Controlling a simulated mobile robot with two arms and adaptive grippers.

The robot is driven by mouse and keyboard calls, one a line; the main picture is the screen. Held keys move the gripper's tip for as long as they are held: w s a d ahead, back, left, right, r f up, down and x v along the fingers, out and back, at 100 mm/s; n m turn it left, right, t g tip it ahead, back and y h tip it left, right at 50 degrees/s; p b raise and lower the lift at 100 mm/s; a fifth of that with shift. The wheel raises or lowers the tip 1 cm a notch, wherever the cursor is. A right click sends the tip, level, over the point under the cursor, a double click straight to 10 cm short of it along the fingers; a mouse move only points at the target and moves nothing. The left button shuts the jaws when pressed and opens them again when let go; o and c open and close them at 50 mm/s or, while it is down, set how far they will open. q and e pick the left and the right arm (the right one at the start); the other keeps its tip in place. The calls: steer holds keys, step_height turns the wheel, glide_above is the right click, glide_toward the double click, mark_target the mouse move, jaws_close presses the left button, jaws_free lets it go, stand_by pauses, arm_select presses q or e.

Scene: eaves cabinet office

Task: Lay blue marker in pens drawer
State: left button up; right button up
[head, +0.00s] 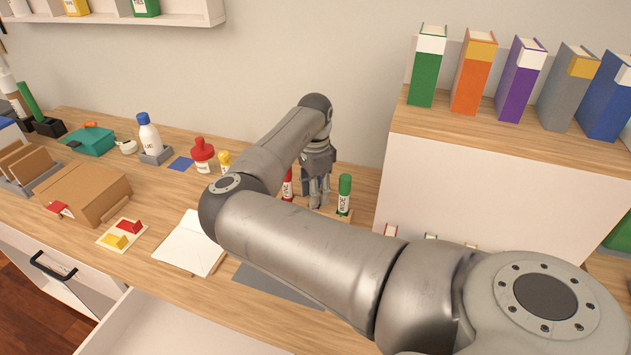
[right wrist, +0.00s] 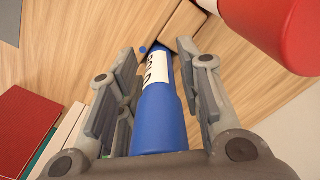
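The blue marker (right wrist: 158,115), with a white label, stands between the fingers of my right gripper (right wrist: 160,85) in the right wrist view. The fingers are apart, one on each side, with narrow gaps beside it. In the head view my right gripper (head: 319,190) points down at the desk between a red marker (head: 287,186) and a green marker (head: 344,195); the blue marker is hidden there. A white drawer (head: 170,325) stands pulled out at the bottom; its visible inside is bare, and I see no label naming it. My left gripper is out of view.
A raised shelf (head: 480,135) with several books stands to the right. Bottles (head: 203,155) and a cardboard box (head: 83,192) stand to the left.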

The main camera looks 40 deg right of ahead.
jaws_close()
steer(key=shift+r+p, duration=0.25)
steer(key=shift+p, duration=0.1)
steer(key=shift+r, duration=0.1)
steer(key=shift+r+p, duration=2.8)
steer(key=shift+p, duration=0.25)
